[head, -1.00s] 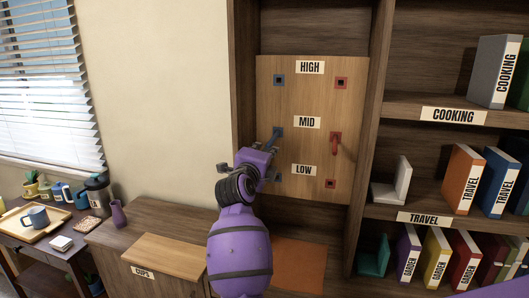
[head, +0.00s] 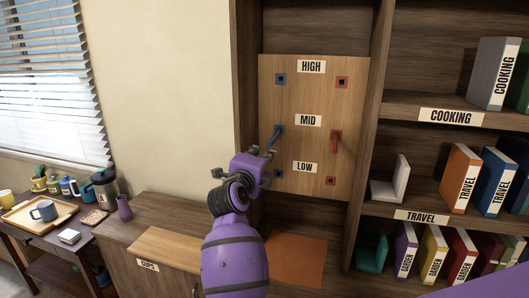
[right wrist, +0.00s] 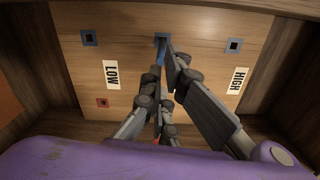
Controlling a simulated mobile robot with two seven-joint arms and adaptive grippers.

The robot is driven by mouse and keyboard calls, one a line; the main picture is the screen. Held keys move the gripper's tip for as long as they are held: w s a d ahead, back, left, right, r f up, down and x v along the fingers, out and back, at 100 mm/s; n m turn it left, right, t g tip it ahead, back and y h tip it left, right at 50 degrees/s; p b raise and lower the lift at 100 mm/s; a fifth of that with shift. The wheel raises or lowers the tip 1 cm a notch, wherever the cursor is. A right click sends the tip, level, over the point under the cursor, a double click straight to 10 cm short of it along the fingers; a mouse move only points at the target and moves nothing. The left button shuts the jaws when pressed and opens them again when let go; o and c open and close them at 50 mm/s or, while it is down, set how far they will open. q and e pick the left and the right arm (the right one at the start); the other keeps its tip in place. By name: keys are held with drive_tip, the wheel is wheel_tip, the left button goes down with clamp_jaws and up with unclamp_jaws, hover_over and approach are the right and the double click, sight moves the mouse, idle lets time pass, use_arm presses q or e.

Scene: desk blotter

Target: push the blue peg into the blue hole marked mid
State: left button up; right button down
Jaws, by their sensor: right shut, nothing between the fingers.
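The upright wooden board (head: 309,150) has a blue column of holes on the left and a red column on the right. The blue peg (head: 274,138) stands out of the blue hole marked mid (head: 279,129), partly inserted. In the right wrist view the blue peg (right wrist: 161,54) runs out of its blue-framed hole (right wrist: 162,36) towards my fingers. My right gripper (head: 264,153) is shut with nothing held, just in front of and below the peg. Its fingers hide part of the peg, so I cannot tell whether they touch. My left gripper is not in view.
A red peg (head: 336,143) stands out of the red mid hole. The blue high hole (head: 280,79) and red low hole (head: 331,181) look empty. The shelf wall (head: 371,110) closes the niche on the right. A cabinet top (head: 170,215) lies below left.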

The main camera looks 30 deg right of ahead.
drive_tip(key=v, duration=1)
drive_tip(key=shift+s, duration=0.2)
